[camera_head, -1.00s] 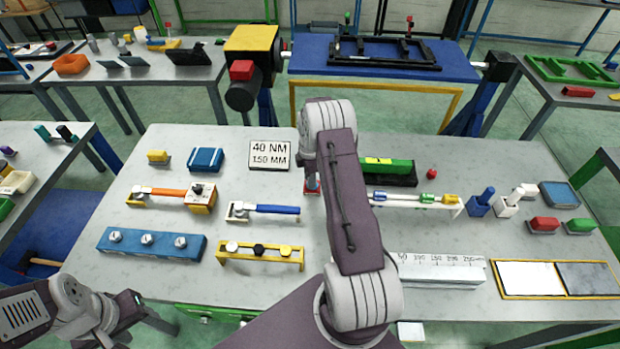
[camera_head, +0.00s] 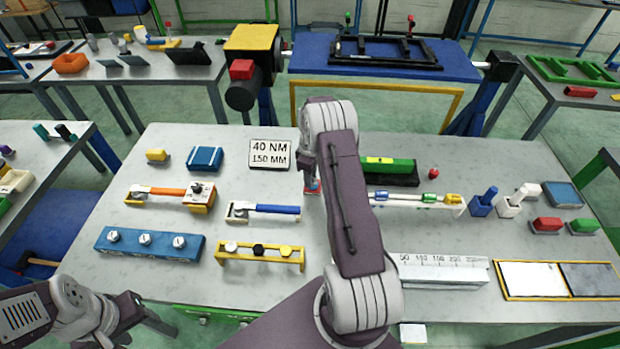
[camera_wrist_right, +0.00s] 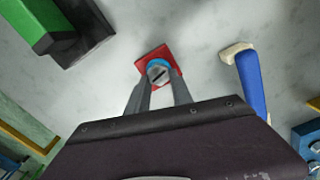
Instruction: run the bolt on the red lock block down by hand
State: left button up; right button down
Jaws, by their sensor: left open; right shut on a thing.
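The red lock block (camera_wrist_right: 143,66) lies on the grey table in the right wrist view. A round grey bolt head (camera_wrist_right: 158,75) with a dark slot and a blue collar stands on it. My right gripper (camera_wrist_right: 160,84) is shut on the bolt, one finger on each side. In the head view the red lock block (camera_head: 309,192) is a small patch under my right gripper (camera_head: 312,181), mostly hidden by my wrist. How deep the bolt sits cannot be told. My left gripper (camera_head: 140,312) is low at the left, off the table's front edge, open and empty; its fingers are hard to make out.
A blue-handled wrench (camera_head: 265,209) on a stand lies left of the block. A green and black block (camera_head: 390,168) lies to the right. A yellow rack (camera_head: 260,256) and blue rail (camera_head: 150,244) are nearer. A sign (camera_head: 270,154) reads 40 NM, 150 MM.

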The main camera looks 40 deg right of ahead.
jog(key=m, duration=0.3)
jog(key=shift+w+d+r+m, duration=0.2)
jog(key=shift+d+m, duration=0.1)
jog(key=shift+m, duration=0.1)
jog(key=m, duration=0.4)
jog(key=shift+d+m+b, duration=0.15)
jog(key=shift+m+b, duration=0.15)
jog(key=m, duration=0.4)
jog(key=shift+d, duration=0.15)
jog(key=m, duration=0.4)
jog(key=shift+s, duration=0.15)
jog(key=m, duration=0.4)
jog(key=shift+s+d+m, duration=0.1)
jog(key=shift+d+m, duration=0.05)
jog(key=shift+m, duration=0.15)
jog(key=m, duration=0.3)
jog(key=shift+s+m, duration=0.15)
jog(key=shift+m, duration=0.25)
jog(key=m, duration=0.4)
jog(key=shift+s, duration=0.1)
jog(key=shift+r+m, duration=0.1)
jog(key=shift+m, duration=1.6)
